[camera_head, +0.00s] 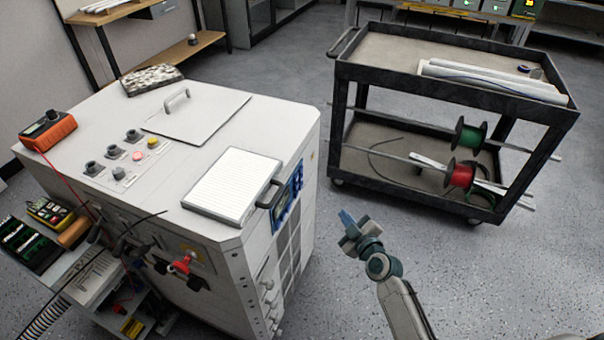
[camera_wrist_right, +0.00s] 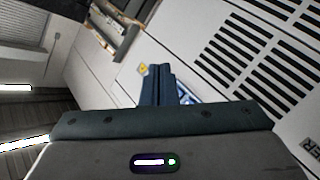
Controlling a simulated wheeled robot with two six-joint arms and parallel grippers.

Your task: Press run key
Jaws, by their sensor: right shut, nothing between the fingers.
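The white cabinet (camera_head: 235,120) stands at the left with a small panel on its top. The panel has a red button (camera_head: 138,156), a yellow button (camera_head: 153,143) and several dark knobs (camera_head: 115,151). A blue panel (camera_head: 290,192) is on the cabinet's right side; its markings are too small to read, and I cannot tell which key is the run key. My right gripper (camera_head: 347,219) is shut and empty, in the air right of the cabinet and apart from it. In the wrist view its fingers (camera_wrist_right: 158,84) partly hide a blue-and-white patch (camera_wrist_right: 186,92). My left gripper is not in view.
A black cart (camera_head: 450,80) with red (camera_head: 461,175) and green (camera_head: 470,136) spools stands at the back right. An orange meter (camera_head: 47,131) and a white handled lid (camera_head: 232,187) lie on the cabinet. Speckled floor (camera_head: 320,285) is clear between cabinet and cart.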

